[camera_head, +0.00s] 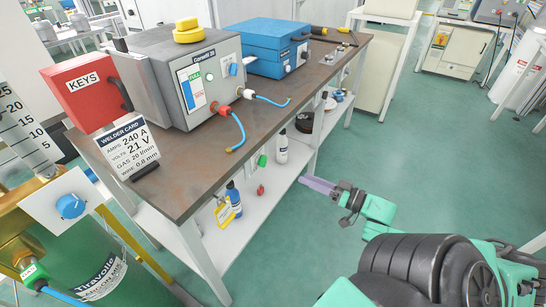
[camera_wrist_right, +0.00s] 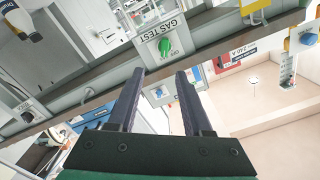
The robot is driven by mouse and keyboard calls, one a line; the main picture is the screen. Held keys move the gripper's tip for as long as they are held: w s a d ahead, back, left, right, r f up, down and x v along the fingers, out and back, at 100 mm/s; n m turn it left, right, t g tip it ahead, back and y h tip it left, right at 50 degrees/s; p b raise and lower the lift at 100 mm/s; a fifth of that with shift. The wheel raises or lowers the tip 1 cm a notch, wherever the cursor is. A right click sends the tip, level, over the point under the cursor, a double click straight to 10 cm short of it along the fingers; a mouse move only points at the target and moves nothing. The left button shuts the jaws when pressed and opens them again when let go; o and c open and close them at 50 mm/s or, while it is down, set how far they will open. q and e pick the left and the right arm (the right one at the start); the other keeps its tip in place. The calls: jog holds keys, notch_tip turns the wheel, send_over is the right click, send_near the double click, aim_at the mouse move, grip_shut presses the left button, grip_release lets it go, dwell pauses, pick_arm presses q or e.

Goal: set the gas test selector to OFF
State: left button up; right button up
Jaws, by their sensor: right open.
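The gas test selector (camera_wrist_right: 164,48) is a green knob on a pale plate, under an upside-down GAS TEST label (camera_wrist_right: 163,32) in the right wrist view. In the head view the green knob (camera_head: 262,160) shows small below the workbench top. Its setting is too small to read for certain. My right gripper (camera_head: 306,180) is open and empty, reaching from the right towards the bench's front side. In the right wrist view its two dark fingers (camera_wrist_right: 161,73) are spread, with the knob ahead between and beyond their tips, apparently apart from them. My left gripper is not in view.
The workbench (camera_head: 165,185) carries a grey welder (camera_head: 170,75), a blue case (camera_head: 262,48) and a red KEYS box (camera_head: 85,92). Bottles (camera_head: 282,148) stand on its lower shelf. A green gas cylinder (camera_head: 85,255) stands at left.

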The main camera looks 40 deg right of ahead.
send_near(263, 161)
jog(key=b+x, duration=0.2)
jog(key=x, duration=0.6)
jog(key=shift+w+d+f+b, duration=0.15)
jog(key=shift+w+f+b, duration=0.15)
jog(key=shift+f+b, duration=0.05)
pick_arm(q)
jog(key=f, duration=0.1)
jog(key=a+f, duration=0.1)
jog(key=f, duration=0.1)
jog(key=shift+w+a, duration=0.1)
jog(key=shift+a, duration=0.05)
pick_arm(e)
grip_shut()
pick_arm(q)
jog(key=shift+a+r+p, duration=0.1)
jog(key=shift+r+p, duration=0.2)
pick_arm(e)
jog(key=shift+n, duration=0.5)
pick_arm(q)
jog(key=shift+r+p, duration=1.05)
pick_arm(e)
jog(key=shift+n, duration=5.5)
